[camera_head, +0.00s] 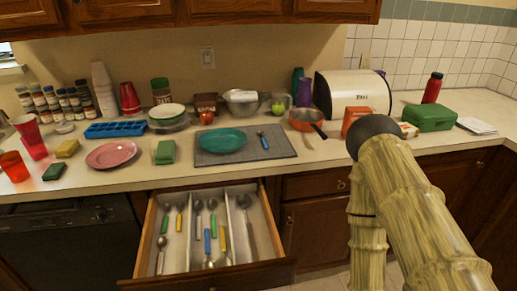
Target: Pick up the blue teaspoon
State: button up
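A small blue-handled spoon (263,140) lies on the grey mat (285,156), just right of a teal plate (222,140). Another blue-handled utensil (207,241) lies in the open drawer among several other utensils; its head points toward the drawer front. I cannot tell for certain which of the two is the teaspoon. My arm rises at the right side of the view, in front of the counter, bent at a dark round joint. My gripper does not show.
The open drawer (146,232) juts out below the counter. Around the mat stand a green sponge (165,152), an orange pan (304,120), a pink plate (111,154) and a white bread box (350,92). A green box (429,117) sits at right. Bare counter lies along the front edge.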

aim_at(260, 132)
jog(key=k, duration=1.05)
jog(key=z, duration=0.8)
jog(key=i, duration=1.25)
jog(key=u, duration=0.5)
jog(key=i, duration=0.55)
jog(key=u, duration=0.65)
